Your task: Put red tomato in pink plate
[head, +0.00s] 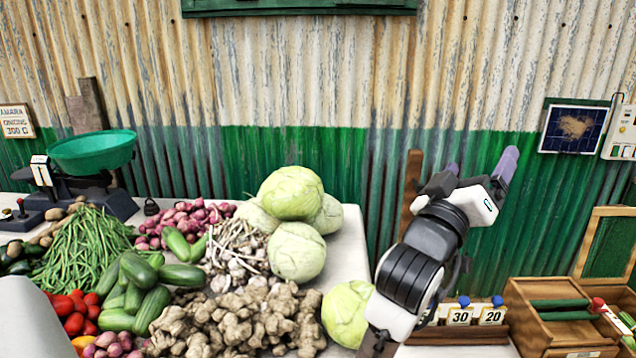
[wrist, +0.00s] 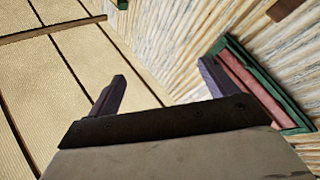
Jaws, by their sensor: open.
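Several red tomatoes (head: 74,312) lie in a heap at the lower left of the head view, beside the cucumbers; which one is meant I cannot tell. No pink plate shows in either view. My gripper (head: 481,160) is raised at the right, in front of the corrugated wall and far from the tomatoes. Its two purple fingers are apart with nothing between them. In the wrist view my gripper (wrist: 162,72) points up toward the wall and ceiling, and no produce shows there.
Cabbages (head: 297,252), ginger (head: 240,320), garlic (head: 238,250), green beans (head: 85,250) and cucumbers (head: 150,308) crowd the table. A scale with a green bowl (head: 92,152) stands at the back left. A wooden box (head: 560,318) and price signs (head: 460,316) are at the lower right.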

